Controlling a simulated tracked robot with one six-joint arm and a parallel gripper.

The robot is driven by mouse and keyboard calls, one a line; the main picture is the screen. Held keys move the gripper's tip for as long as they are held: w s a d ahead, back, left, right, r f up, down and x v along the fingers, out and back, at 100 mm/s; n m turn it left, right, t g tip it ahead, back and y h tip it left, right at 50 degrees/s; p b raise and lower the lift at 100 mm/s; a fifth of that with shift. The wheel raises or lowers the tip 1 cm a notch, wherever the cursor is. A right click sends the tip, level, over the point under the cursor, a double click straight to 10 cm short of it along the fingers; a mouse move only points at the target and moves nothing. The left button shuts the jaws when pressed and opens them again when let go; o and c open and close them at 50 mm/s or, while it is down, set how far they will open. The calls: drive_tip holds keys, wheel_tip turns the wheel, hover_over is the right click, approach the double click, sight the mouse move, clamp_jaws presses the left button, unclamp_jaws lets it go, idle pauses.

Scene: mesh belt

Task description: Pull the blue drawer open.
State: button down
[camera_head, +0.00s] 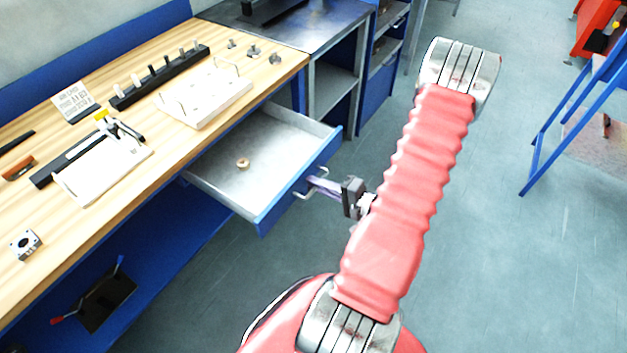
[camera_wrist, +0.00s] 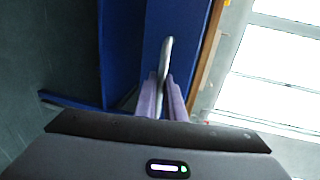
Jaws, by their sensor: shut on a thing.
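The blue drawer (camera_head: 297,187) stands well out from under the wooden bench top in the head view, with its grey metal inside showing. A small tan ring (camera_head: 243,163) lies on the drawer floor. My gripper (camera_head: 316,184) is at the drawer's front, shut on the metal handle (camera_head: 303,194). In the wrist view the pale fingers of my gripper (camera_wrist: 164,98) close around the handle bar (camera_wrist: 167,58), with the blue drawer front (camera_wrist: 152,28) behind it. The exact contact of the fingertips is partly hidden.
The wooden bench (camera_head: 190,140) holds a white block (camera_head: 205,98), a black rack with pegs (camera_head: 160,75) and several small metal parts. A blue lower shelf (camera_head: 150,240) runs beneath. A blue-legged stand (camera_head: 560,130) is at the right. The grey floor (camera_head: 480,250) right of my arm is clear.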

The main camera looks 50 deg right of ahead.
drive_tip(key=shift+a+f, duration=0.1)
drive_tip(key=shift+f, duration=0.1)
drive_tip(key=c, duration=2.2)
unclamp_jaws()
drive_tip(key=shift+o, duration=0.4)
drive_tip(key=shift+r, duration=0.1)
drive_tip(key=shift+s, duration=0.1)
drive_tip(key=v, duration=1.3)
drive_tip(key=shift+s, duration=0.25)
drive_tip(key=shift+r, duration=0.1)
